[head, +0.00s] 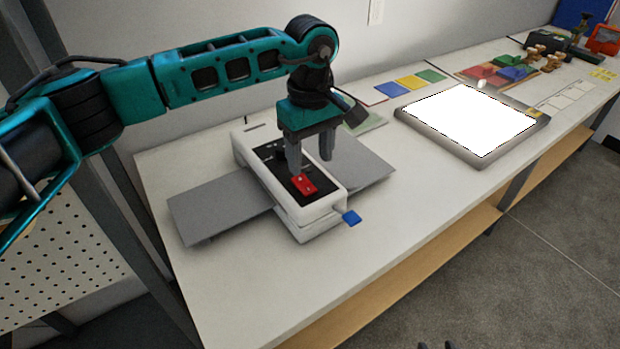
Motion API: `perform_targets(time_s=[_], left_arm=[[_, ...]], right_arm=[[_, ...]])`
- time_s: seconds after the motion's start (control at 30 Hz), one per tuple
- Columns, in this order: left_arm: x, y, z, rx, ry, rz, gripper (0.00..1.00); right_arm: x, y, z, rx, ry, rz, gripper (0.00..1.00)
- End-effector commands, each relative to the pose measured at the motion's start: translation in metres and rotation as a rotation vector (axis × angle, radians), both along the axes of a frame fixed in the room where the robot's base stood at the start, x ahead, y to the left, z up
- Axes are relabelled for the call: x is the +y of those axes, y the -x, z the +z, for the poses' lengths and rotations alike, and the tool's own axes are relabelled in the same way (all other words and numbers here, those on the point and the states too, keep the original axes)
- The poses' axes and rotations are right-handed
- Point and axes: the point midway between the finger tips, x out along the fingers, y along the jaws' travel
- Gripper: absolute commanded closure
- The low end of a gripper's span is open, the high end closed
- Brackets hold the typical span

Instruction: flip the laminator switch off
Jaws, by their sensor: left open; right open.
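The laminator (318,212) is a white machine with a dark top panel, standing on the bench with grey trays on both sides. A red rocker switch (304,185) sits on its top panel near the front end. My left gripper (310,165) is open and empty, pointing down over the panel. Its left finger is very near the switch's back edge; I cannot tell whether it touches. Which way the switch is tipped is too small to tell. My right gripper (436,345) shows only as dark tips at the bottom edge, away from the laminator.
A blue-ended lever (352,218) sticks out of the laminator's front right corner. A bright light panel (475,120) lies to the right on the white bench (250,300). Coloured cards (410,84) lie behind it. The bench is clear in front of the laminator.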

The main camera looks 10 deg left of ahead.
Motion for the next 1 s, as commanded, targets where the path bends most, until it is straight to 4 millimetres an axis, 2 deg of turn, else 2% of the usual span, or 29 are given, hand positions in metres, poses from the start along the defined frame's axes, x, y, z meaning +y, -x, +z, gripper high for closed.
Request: perform_targets(time_s=[0.03, 0.2, 0.4, 0.77, 1.0], left_arm=[[0.0, 0.001, -0.011, 0.004, 0.0, 0.001, 0.43], [-0.001, 0.001, -0.042, 0.004, 0.001, 0.0, 0.43], [-0.001, 0.001, -0.063, 0.001, 0.003, -0.001, 0.43], [-0.001, 0.0, -0.067, 0.0, 0.003, 0.0, 0.43], [-0.001, 0.0, -0.067, 0.0, 0.003, 0.0, 0.66]], right_arm=[[0.0, 0.0, 0.001, 0.001, 0.0, 0.0, 0.57], [0.0, 0.001, 0.002, 0.002, 0.0, 0.0, 0.57], [0.0, 0.001, 0.003, 0.003, 0.001, 0.0, 0.57], [0.0, 0.001, 0.002, 0.003, 0.001, 0.0, 0.57], [0.0, 0.002, 0.003, 0.003, 0.001, 0.0, 0.57]])
